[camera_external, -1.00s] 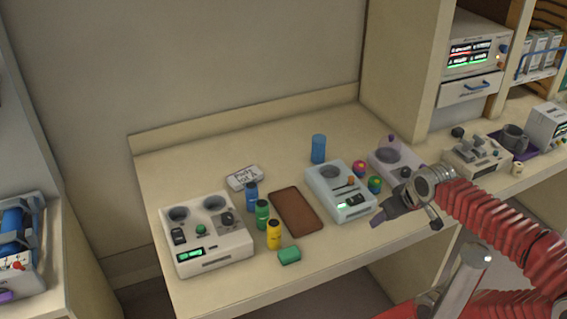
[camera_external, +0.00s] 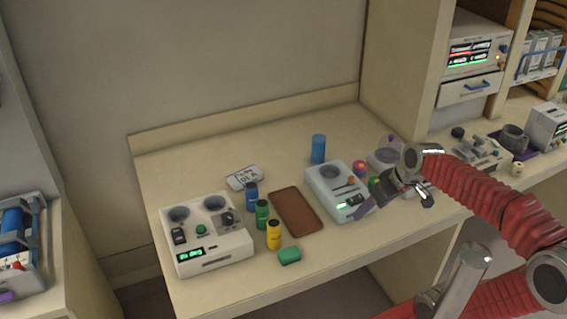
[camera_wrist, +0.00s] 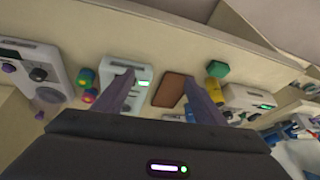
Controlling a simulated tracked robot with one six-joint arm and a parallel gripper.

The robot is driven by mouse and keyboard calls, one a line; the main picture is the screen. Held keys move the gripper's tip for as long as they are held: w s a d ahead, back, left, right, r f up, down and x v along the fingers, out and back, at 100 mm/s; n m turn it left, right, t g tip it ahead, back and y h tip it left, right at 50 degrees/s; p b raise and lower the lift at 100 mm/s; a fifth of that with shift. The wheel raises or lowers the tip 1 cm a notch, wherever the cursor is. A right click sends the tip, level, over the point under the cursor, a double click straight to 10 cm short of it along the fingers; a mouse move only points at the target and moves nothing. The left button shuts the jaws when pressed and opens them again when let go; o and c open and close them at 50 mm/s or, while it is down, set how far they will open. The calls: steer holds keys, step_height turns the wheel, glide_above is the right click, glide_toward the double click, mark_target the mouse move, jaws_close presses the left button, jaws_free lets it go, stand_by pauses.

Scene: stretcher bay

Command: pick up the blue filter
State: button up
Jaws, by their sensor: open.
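The blue filter appears to be the upright blue cylinder (camera_external: 318,148) at the back of the bench, behind the pale device (camera_external: 327,180). It stands alone and upright. I cannot make it out in the wrist view. My gripper (camera_external: 392,207) is open and empty, in front and to the right of the filter, above the bench's front edge and clearly apart from the filter. In the wrist view the two purple fingers of my gripper (camera_wrist: 158,82) are spread, with the brown tray (camera_wrist: 171,90) seen beyond them.
Blue (camera_external: 251,196), green (camera_external: 262,214) and yellow (camera_external: 274,235) bottles stand left of the brown tray (camera_external: 297,211). A green block (camera_external: 289,256) lies in front. A white device (camera_external: 206,236) stands at left. The bench around the cylinder is clear.

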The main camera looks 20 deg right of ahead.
steer(key=w+n+y, duration=0.2)
steer(key=w+y, duration=0.1)
steer(key=w, duration=0.7)
steer(key=n+t+y, duration=0.4)
steer(key=n+t, duration=0.1)
glide_toward(318, 149)
steer(key=d, duration=0.2)
steer(key=d+r, duration=0.1)
steer(key=shift+s+d+r, duration=0.1)
steer(key=shift+s+d, duration=0.05)
steer(key=shift+d, duration=0.25)
steer(key=x, duration=0.8)
steer(key=shift+w+a, duration=0.2)
steer(key=shift+w, duration=0.1)
steer(key=shift+a, duration=0.1)
